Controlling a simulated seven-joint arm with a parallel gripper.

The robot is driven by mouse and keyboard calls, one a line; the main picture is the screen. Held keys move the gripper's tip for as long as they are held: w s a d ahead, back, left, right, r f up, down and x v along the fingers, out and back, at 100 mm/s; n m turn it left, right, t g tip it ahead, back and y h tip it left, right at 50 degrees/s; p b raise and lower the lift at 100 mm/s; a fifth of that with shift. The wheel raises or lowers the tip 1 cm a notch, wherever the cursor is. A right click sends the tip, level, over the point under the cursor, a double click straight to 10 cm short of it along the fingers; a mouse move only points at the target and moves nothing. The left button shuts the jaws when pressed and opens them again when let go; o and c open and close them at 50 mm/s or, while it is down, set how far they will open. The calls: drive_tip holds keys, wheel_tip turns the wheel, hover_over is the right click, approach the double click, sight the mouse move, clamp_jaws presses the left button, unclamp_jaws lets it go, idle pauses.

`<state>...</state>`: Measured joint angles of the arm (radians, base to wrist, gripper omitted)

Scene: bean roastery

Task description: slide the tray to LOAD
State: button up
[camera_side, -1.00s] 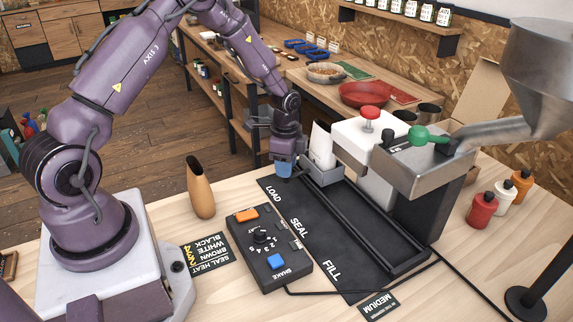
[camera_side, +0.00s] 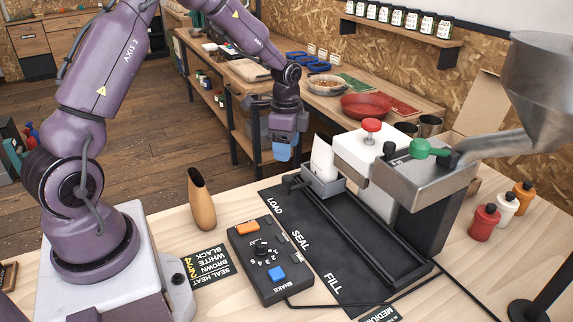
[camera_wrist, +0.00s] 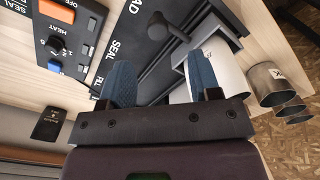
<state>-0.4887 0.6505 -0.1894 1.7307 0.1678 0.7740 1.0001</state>
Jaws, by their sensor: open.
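The grey metal tray (camera_side: 326,187) sits at the LOAD end of the black rail track, beside the LOAD lettering (camera_side: 274,206). A white bag (camera_side: 322,158) stands upright in it. A black handle (camera_side: 291,184) sticks out from the tray's left side. My gripper (camera_side: 282,160) is open and empty, raised above the handle and apart from it. In the wrist view my gripper's blue fingers (camera_wrist: 165,72) are spread, with the handle (camera_wrist: 166,25) beyond them. The right finger partly hides the bag (camera_wrist: 229,78); the tray (camera_wrist: 218,40) shows behind.
SEAL (camera_side: 301,241) and FILL (camera_side: 333,284) are marked farther along the black mat. A control box (camera_side: 268,262) lies left of the mat. The sealer with a red knob (camera_side: 371,125) and the hopper chute (camera_side: 500,148) stand on the right. A tan vase (camera_side: 201,202) stands left.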

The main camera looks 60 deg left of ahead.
drive_tip(key=shift+r, duration=2.2)
drive_tip(key=s+d+r+n+t, duration=0.2)
drive_tip(key=s+d+r+n, duration=0.2)
drive_tip(key=s+d+r, duration=0.3)
drive_tip(key=s+d+r+n+t, duration=0.3)
drive_tip(key=s+d+r+n, duration=0.2)
drive_tip(key=s, duration=0.9)
drive_tip(key=shift+d+r+t, duration=0.3)
drive_tip(key=shift+d+r, duration=1)
drive_tip(key=shift+r, duration=0.75)
